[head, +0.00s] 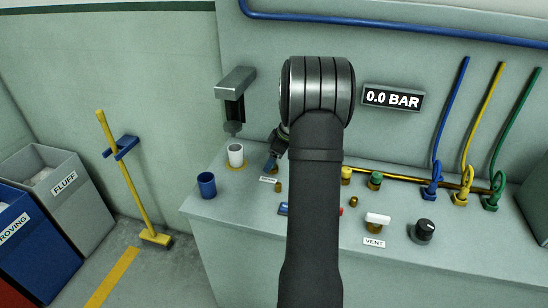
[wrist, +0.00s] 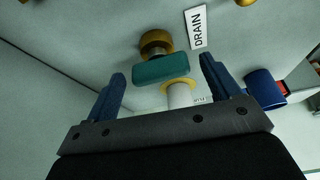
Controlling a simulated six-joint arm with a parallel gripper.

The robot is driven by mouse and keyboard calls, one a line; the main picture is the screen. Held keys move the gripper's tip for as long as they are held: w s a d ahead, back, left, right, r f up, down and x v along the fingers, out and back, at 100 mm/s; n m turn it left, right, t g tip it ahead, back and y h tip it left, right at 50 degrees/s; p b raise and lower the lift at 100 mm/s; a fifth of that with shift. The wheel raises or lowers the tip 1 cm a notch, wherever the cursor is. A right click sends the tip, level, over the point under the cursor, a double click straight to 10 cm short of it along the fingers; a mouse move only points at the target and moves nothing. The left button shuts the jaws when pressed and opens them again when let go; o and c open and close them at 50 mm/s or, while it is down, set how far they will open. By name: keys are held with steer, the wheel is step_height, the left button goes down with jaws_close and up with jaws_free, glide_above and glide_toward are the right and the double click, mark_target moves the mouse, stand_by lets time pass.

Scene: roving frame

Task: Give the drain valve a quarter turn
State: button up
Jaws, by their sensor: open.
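The drain valve has a teal bar handle (wrist: 166,69) on a brass stem (wrist: 156,42), beside a DRAIN label (wrist: 196,28), in the wrist view. The handle lies nearly crosswise, slightly tilted, in the gap between my fingers. My gripper (wrist: 162,65) is open, with a blue finger on either side of the handle and visible gaps. I cannot tell whether the fingertips are down at handle height. In the head view my gripper (head: 272,162) is above the bench's back left, partly behind my arm, and I cannot make out the drain valve there.
A white cup (head: 235,155) stands under a wall-mounted spout (head: 234,95), with a blue cup (head: 207,185) nearby. A white VENT handle (head: 378,219), a black knob (head: 423,230) and several hoses are on the right. The display (head: 392,98) reads 0.0 BAR.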

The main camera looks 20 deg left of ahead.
steer(key=c, duration=1)
steer(key=shift+o, duration=0.2)
steer(key=shift+m+t, duration=0.5)
steer(key=shift+m, duration=0.9)
steer(key=shift+r+m, duration=0.1)
steer(key=shift+m, duration=0.3)
steer(key=shift+s+a+m+t+h, duration=0.1)
steer(key=shift+m+t+h, duration=0.35)
steer(key=shift+m, duration=0.85)
steer(key=shift+s+m+t+h, duration=0.1)
steer(key=shift+m+t+h, duration=0.35)
steer(key=shift+m, duration=0.85)
steer(key=shift+a+m+t+h, duration=0.1)
steer(key=shift+m+t+h, duration=0.25)
steer(key=shift+m, duration=0.7)
steer(key=shift+a+m+t+h, duration=0.1)
steer(key=shift+m+t+h, duration=0.2)
steer(key=shift+m, duration=0.75)
steer(key=shift+m+h, duration=0.35)
steer(key=shift+m, duration=0.65)
steer(key=shift+m+h, duration=0.4)
steer(key=shift+m, duration=0.7)
